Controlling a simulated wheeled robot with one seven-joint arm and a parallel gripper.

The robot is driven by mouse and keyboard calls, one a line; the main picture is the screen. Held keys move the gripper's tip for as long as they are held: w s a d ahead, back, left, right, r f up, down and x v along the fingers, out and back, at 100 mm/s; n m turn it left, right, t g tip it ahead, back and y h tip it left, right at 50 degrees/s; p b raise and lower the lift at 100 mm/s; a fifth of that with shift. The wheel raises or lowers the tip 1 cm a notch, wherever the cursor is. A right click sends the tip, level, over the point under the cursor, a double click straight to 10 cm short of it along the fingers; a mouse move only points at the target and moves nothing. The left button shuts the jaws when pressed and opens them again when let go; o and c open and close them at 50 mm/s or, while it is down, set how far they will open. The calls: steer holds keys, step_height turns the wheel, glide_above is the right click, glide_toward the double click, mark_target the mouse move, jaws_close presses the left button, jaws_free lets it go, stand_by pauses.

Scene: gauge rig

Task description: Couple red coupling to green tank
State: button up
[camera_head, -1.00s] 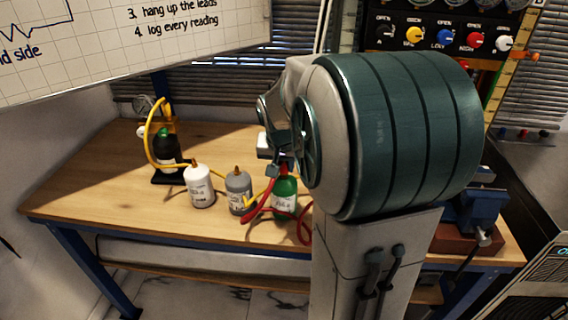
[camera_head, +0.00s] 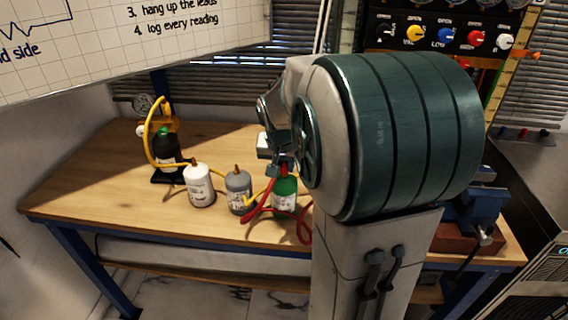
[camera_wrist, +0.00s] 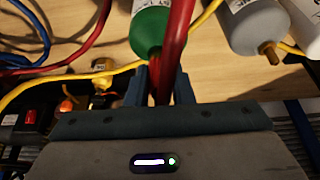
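The green tank (camera_head: 286,196) stands upright on the bench, right of the grey tank (camera_head: 239,190). My gripper (camera_head: 284,170) is directly above its top in the head view. In the wrist view the green tank (camera_wrist: 150,28) shows just beyond my fingertips (camera_wrist: 163,78). The two fingers are closed around the red coupling (camera_wrist: 157,90) at the end of the red hose (camera_wrist: 175,35). The fingers and hose hide most of the coupling and the tank's neck. I cannot tell whether the coupling touches the tank's fitting.
A white tank (camera_head: 199,187) stands left of the grey one. A blue vise (camera_head: 474,207) is at the right. The bench's left front (camera_head: 110,195) is clear.

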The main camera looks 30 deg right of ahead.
steer(key=o, duration=0.8)
steer(key=v, duration=1.4)
steer(key=shift+p, duration=0.35)
